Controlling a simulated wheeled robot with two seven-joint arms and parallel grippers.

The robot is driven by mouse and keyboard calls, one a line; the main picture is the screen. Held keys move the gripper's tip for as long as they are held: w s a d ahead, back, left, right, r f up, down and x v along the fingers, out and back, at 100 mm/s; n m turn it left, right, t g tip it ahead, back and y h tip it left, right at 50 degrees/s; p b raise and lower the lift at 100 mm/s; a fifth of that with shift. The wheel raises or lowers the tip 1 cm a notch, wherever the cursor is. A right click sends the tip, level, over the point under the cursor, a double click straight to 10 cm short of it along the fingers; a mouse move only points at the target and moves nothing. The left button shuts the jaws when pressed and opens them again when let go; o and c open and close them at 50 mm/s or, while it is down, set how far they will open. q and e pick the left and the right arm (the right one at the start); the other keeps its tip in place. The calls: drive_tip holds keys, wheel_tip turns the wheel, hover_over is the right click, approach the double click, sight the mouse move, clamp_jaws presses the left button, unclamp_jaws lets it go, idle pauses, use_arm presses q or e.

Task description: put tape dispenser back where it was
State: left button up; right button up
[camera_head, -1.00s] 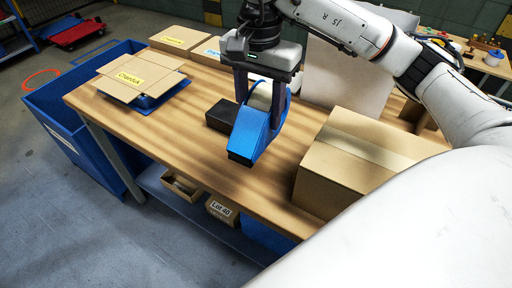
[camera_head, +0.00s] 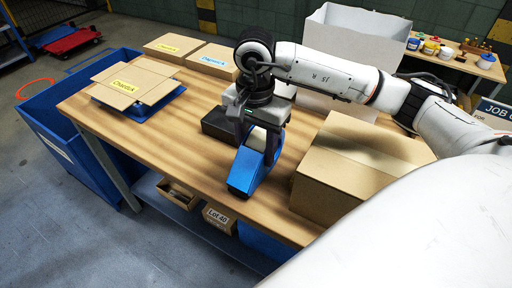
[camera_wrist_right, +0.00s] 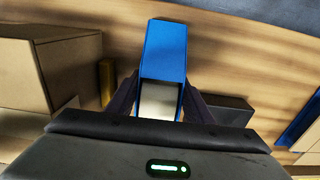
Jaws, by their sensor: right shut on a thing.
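The blue tape dispenser (camera_head: 246,171) is between the fingers of my right gripper (camera_head: 260,146), which is shut on it. The dispenser is at or just above the wooden table (camera_head: 185,158); I cannot tell if it touches. Its blue end points to the table's front edge. In the right wrist view the dispenser (camera_wrist_right: 165,52) shows upright in the picture, with a pale grey part between the fingers (camera_wrist_right: 158,100). My left gripper is not in view.
A black box (camera_head: 218,123) lies just behind and left of the dispenser. A large cardboard box (camera_head: 345,170) stands to its right. A blue tray with a carton (camera_head: 135,83) is at left, and two cartons (camera_head: 212,60) are behind. The front-left table is clear.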

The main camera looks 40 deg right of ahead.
drive_tip(key=shift+f, duration=0.2)
drive_tip(key=o, duration=1.1)
drive_tip(key=shift+c, duration=0.2)
wheel_tip(320, 180, up, 12)
drive_tip(key=p, duration=0.1)
drive_tip(key=shift+r, duration=0.2)
